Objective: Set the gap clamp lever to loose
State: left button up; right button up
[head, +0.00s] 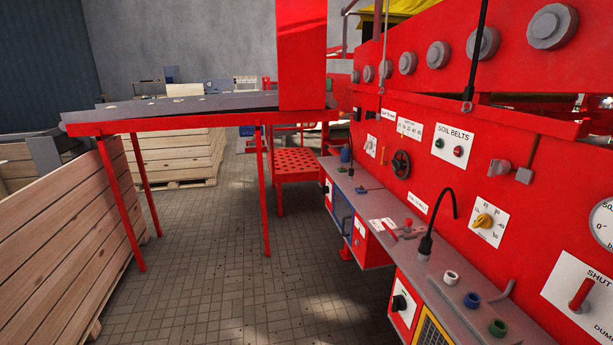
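I cannot tell for certain which control is the gap clamp lever. On the red machine panel, a black handwheel (401,164) sits below a white scale plate (409,128) with small numbers. Left of the wheel are a thin orange-yellow upright piece (382,155) and a small control on a white plate (370,143); their markings are too small to read. Nearer, a red lever (581,295) stands tilted on a white plate marked SHUT and DUMP. Neither of my grippers is in view.
A grey ledge (462,309) with coloured caps and a black gooseneck (437,222) runs along the panel. The panel also carries a yellow knob (484,221) and SOIL BELTS buttons (448,147). A red-legged conveyor (190,115) and wooden crates (62,225) stand left. The tiled floor (205,275) between is clear.

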aim_at(384, 148)
jog(key=i+j+u, duration=0.2)
jog(key=i, duration=0.35)
jog(key=i+j+u, duration=0.2)
jog(key=i, duration=0.35)
jog(key=i+j+u, duration=0.2)
jog(key=i, duration=0.35)
jog(key=l, duration=0.1)
